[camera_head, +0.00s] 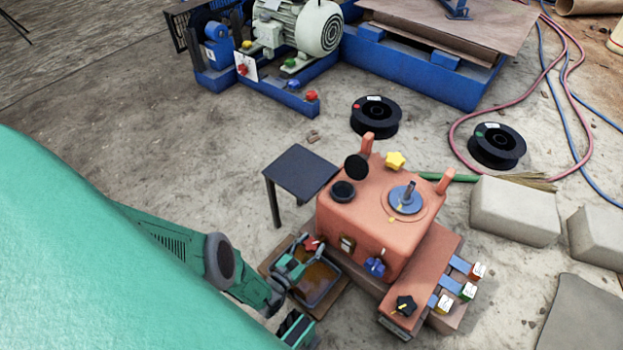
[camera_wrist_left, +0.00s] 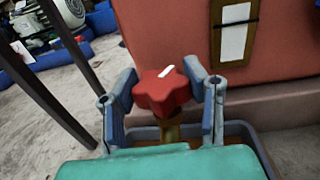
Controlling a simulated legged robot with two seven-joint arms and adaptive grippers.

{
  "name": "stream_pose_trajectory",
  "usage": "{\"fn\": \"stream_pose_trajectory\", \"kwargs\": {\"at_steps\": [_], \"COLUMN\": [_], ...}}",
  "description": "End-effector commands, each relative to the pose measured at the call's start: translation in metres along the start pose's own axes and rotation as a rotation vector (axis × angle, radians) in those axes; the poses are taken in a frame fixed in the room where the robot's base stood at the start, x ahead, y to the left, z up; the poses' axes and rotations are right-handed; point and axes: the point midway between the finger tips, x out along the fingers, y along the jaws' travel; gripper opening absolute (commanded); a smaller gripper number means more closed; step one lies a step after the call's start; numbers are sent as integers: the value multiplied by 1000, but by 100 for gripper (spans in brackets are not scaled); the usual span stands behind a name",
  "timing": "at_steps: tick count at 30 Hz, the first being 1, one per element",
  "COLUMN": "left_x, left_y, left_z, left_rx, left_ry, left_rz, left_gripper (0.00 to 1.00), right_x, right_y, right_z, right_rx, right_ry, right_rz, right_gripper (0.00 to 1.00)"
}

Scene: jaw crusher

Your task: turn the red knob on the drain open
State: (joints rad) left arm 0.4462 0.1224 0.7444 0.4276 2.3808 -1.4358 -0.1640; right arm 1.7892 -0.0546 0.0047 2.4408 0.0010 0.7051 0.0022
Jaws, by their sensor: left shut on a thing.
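The red knob (camera_wrist_left: 162,91) is star-shaped with a white mark on top. It sits on a brass-coloured drain stem (camera_wrist_left: 170,132) low beside the salmon-coloured machine body (camera_head: 375,225). My left gripper (camera_wrist_left: 166,98) has one finger on each side of the knob and is shut on it. In the head view the knob (camera_head: 311,243) shows at the tips of my left gripper (camera_head: 301,257). A tray (camera_head: 318,285) with brownish liquid lies below the drain.
A small dark table (camera_head: 301,171) stands just behind the drain. A yellow knob (camera_head: 396,160), a blue knob (camera_head: 375,266) and a black knob (camera_head: 405,305) are on the machine. Concrete blocks (camera_head: 515,210) and cable spools (camera_head: 376,116) lie around it. Open floor is at the left.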

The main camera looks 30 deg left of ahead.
Motion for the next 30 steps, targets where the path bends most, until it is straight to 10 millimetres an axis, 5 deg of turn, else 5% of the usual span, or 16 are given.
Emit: {"fn": "stream_pose_trajectory", "kwargs": {"at_steps": [15, 16, 17, 30], "left_x": [-1, -1, -1, -6], "left_y": [1, 1, 1, 0], "left_z": [0, 0, 0, -1], "left_rx": [1, 1, 1, 1], "left_ry": [1, 1, 1, 3], "left_rz": [92, 92, 92, 91], "left_gripper": [12, 51, 62, 63], "right_x": [0, 0, 0, 0], "right_y": [0, 0, 0, 0], "right_z": [0, 0, 0, 1], "right_rx": [0, 0, 0, 0], "right_ry": [0, 0, 0, 2], "right_rz": [0, 0, 0, 0], "right_gripper": [0, 0, 0, 0]}}
